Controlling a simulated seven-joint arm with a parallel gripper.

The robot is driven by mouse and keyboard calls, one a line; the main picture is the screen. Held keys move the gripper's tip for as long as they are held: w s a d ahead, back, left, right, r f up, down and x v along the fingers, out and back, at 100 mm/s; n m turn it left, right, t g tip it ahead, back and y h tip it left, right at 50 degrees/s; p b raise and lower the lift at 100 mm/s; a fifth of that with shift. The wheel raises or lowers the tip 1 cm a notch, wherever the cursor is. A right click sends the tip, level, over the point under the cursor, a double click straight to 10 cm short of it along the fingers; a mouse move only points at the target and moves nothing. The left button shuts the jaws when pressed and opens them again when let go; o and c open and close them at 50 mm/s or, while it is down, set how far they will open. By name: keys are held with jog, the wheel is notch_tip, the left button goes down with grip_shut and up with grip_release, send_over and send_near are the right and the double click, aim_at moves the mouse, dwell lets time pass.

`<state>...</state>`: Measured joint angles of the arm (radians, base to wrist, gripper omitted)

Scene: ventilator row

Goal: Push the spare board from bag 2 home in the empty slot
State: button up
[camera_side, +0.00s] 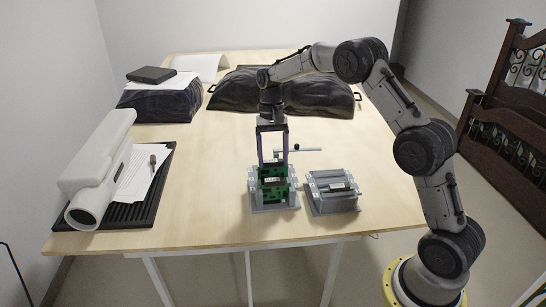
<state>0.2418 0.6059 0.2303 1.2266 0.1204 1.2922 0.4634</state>
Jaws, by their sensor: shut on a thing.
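My gripper (272,164) points down over the left of two grey slotted frames near the table's front edge. Its purple fingers are shut on a green board (273,184). The board is upright and its lower part is at the left frame (257,206); I cannot tell how deep it sits in the slot. The right frame (333,192) stands beside it, with a dark and light part across its middle. Bag labels are too small to read. Two dark bags lie at the back, one left (238,91) and one right (325,95).
A thin rod with a dark knob (297,148) stands just behind the frames. A white cylindrical device (98,170) and papers (141,172) lie on a black ribbed mat (120,216) at left. A dark stack (160,104) is at back left. The table's middle left is clear.

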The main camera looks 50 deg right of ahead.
jog(key=shift+f, duration=0.25)
jog(key=shift+f, duration=0.35)
jog(key=shift+f, duration=1.05)
dwell(1.3)
jog(key=o, duration=1.3)
jog(key=shift+r, duration=3.55)
